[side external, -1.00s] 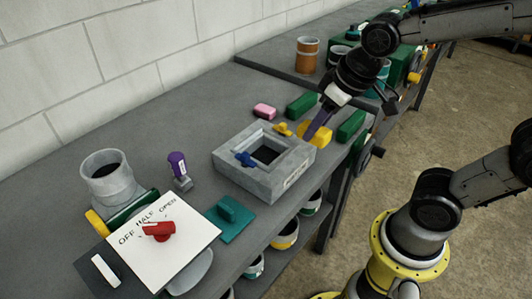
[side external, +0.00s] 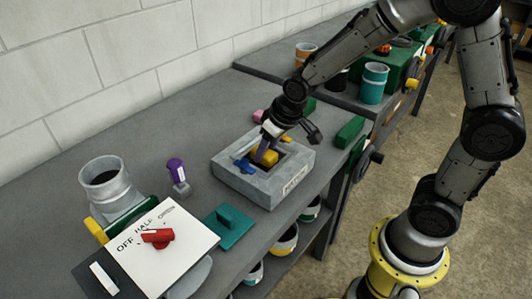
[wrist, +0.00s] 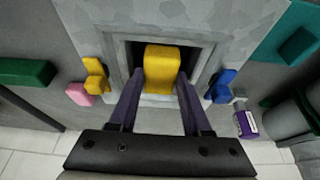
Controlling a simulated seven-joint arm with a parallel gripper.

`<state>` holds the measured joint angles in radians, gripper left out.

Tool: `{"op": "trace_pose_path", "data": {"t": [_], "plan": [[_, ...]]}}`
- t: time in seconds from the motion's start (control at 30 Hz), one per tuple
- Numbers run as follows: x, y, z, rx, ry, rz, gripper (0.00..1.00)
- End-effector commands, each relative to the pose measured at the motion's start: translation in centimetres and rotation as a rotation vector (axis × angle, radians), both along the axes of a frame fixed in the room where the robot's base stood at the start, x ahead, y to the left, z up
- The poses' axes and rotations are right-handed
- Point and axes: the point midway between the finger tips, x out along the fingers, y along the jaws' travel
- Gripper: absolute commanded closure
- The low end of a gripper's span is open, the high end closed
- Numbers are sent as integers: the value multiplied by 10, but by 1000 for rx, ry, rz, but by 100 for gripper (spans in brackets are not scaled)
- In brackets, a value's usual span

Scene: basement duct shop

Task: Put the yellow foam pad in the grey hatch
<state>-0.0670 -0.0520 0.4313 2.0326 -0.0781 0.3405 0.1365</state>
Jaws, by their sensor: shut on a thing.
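The yellow foam pad (side external: 266,157) is in my gripper (side external: 261,154), at the square opening of the grey hatch (side external: 287,188). In the wrist view the pad (wrist: 162,68) shows between the two purple fingers of my gripper (wrist: 160,74), with the opening's walls around it. My gripper is shut on the pad and reaches down from above. The hatch rim (wrist: 195,25) frames the pad in that view. How deep the pad sits, and whether it touches the bottom, is hidden.
A blue latch (wrist: 222,86) and a yellow latch (wrist: 95,76) sit on opposite sides of the opening. A pink block (wrist: 80,94) and green block (side external: 350,131) lie nearby. A teal piece (side external: 230,226), purple-capped bottle (side external: 177,171) and red-knobbed white panel (side external: 180,243) stand left of the hatch.

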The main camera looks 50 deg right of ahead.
Motion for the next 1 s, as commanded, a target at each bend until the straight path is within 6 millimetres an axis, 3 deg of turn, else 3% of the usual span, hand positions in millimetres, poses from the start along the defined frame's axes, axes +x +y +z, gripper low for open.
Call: {"op": "trace_pose_path", "data": {"t": [0.13,0.53,0.57,0.6,1.0], "plan": [[0,0,-14,-1,0,2,100],[0,0,-18,0,-1,1,100],[0,0,-18,0,-2,1,48],[0,0,-18,0,-2,1,41],[0,0,-12,0,-3,1,39]]}}
